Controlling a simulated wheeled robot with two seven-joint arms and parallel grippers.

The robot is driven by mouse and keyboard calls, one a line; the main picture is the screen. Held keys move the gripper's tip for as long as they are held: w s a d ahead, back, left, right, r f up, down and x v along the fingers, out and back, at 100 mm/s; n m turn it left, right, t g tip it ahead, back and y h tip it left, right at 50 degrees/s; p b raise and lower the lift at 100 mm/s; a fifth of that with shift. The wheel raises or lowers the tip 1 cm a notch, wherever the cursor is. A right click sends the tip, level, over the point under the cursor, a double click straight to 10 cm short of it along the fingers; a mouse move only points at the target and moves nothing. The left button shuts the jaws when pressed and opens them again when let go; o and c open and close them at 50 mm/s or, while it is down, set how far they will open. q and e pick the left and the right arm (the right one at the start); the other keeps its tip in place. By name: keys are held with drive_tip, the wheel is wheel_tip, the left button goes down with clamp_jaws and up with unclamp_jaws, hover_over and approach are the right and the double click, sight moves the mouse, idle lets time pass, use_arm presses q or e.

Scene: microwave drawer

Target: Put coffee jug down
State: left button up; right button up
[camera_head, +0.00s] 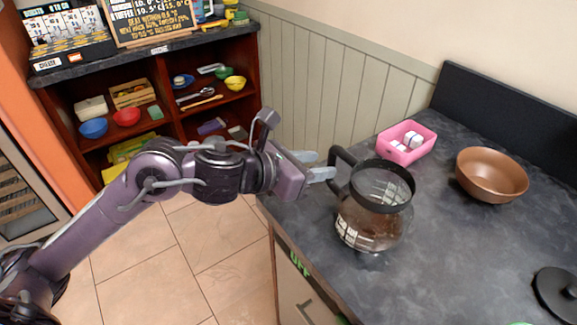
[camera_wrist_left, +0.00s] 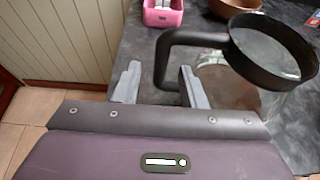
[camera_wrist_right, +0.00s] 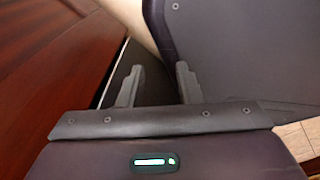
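The coffee jug (camera_head: 372,213) is glass with a black rim and black handle, with brown coffee inside. It appears upright on the dark counter (camera_head: 459,265), close to its left edge. In the left wrist view its black rim (camera_wrist_left: 270,85) and handle (camera_wrist_left: 185,37) are at the upper right. My left gripper (camera_head: 322,166) is at the handle side of the jug. My right gripper (camera_wrist_right: 158,83) is open and empty, outside the head view.
A pink box (camera_head: 407,151) with white items stands behind the jug. A brown bowl (camera_head: 491,174) is at the right, and a black lid (camera_head: 558,290) lies at the lower right. The counter between them is clear. A shelf unit (camera_head: 150,70) with small items stands at the back left.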

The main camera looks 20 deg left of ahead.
use_arm(q)
drive_tip(key=p+v, duration=0.3)
drive_tip(key=v, duration=0.4)
drive_tip(key=shift+s, duration=0.25)
drive_tip(key=shift+a, duration=0.15)
idle(0.7)
